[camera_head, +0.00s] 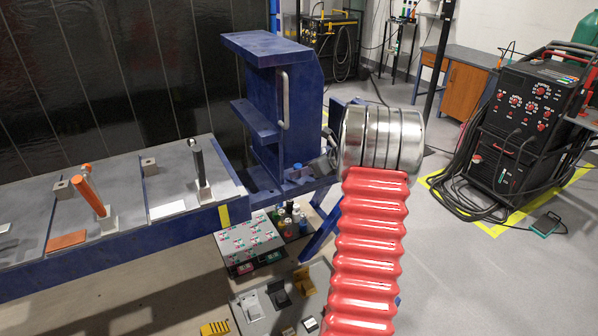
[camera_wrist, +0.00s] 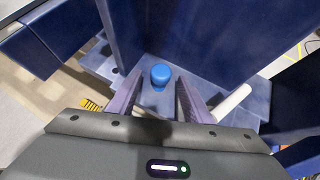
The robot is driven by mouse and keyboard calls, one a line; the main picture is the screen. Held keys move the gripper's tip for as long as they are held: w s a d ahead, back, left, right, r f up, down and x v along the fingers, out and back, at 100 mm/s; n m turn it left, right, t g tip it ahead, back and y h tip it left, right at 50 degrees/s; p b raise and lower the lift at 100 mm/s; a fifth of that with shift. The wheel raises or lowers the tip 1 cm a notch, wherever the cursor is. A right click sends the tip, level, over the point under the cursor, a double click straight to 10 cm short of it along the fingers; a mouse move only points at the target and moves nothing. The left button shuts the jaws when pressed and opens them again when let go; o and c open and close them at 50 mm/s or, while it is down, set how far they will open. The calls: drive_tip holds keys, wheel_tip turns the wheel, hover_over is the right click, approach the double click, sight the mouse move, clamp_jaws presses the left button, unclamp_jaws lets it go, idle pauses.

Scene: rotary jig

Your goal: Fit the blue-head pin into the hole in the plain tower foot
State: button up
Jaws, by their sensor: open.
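The blue pin head (camera_wrist: 160,74) stands upright on the flat blue tower foot (camera_wrist: 208,92) in the wrist view. My gripper (camera_wrist: 159,90) is open, with one finger on each side of the head and gaps between. The pin's shank and the hole are hidden below the head, so I cannot tell how deep it sits. In the head view the blue tower (camera_head: 262,92) rises behind the foot, and the small blue head (camera_head: 296,171) shows just left of my gripper (camera_head: 318,166).
A pale handle bar (camera_wrist: 231,104) lies close right of my fingers. In the head view, a bench (camera_head: 120,245) at left carries an orange-handled lever (camera_head: 92,195) and a dark-handled one (camera_head: 197,165). A rack of small bottles (camera_head: 248,240) stands below the foot.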

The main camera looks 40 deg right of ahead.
drive_tip(key=a+v, duration=0.1)
drive_tip(key=v, duration=1)
drive_tip(key=shift+d+r, duration=0.2)
drive_tip(key=shift+d, duration=0.25)
idle(0.4)
drive_tip(key=s+a+f+n+g+y, duration=0.1)
drive_tip(key=s+a+f+n+g, duration=0.15)
drive_tip(key=a+n, duration=0.45)
drive_tip(key=s+a+f+n+g, duration=0.2)
drive_tip(key=s+a+n+g, duration=0.15)
drive_tip(key=a+n, duration=0.25)
drive_tip(key=s+a+r+n, duration=0.3)
drive_tip(key=a+n, duration=0.4)
drive_tip(key=a, duration=0.5)
drive_tip(key=s+a+r+n+h, duration=0.1)
drive_tip(key=s+a+r+n, duration=0.2)
drive_tip(key=a+n, duration=0.4)
drive_tip(key=s+a+r+n+t+h, duration=0.1)
drive_tip(key=s+a+r+n, duration=0.3)
drive_tip(key=a, duration=1.3)
drive_tip(key=s+n, duration=0.1)
drive_tip(key=n, duration=0.3)
